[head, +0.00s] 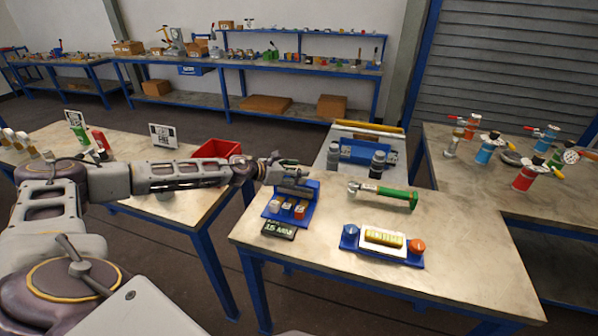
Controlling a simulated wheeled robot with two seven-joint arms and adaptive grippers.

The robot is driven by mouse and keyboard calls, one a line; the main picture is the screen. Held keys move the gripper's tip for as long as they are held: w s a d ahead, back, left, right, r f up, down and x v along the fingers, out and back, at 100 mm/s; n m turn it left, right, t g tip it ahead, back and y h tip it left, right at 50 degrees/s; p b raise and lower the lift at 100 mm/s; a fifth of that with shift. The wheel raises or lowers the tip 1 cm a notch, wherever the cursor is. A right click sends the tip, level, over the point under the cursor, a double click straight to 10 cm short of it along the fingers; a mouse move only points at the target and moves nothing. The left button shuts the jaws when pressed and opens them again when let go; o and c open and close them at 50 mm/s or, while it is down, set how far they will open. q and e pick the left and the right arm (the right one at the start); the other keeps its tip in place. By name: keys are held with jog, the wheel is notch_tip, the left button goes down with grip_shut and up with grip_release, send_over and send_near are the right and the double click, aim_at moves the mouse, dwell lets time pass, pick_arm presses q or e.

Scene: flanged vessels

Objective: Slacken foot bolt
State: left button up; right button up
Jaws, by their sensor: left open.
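My left arm reaches in from the left, and its gripper (284,168) is open above the back of a blue rack (275,212) at the left end of the near table. Nothing shows between its fingers, which are small in this view. The rack holds a few small blocks or sockets, with a dark display in front. I cannot make out a foot bolt. My right gripper is out of view.
A blue fixture with an orange knob (416,246) sits at the near table's (470,265) front. Red, blue and green flanged vessels (524,175) stand on the right table. A red bin (218,149) is at left. The near table's right side is clear.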

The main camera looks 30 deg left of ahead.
pick_arm(q)
jog(key=c, duration=0.9)
jog(key=shift+c, duration=0.3)
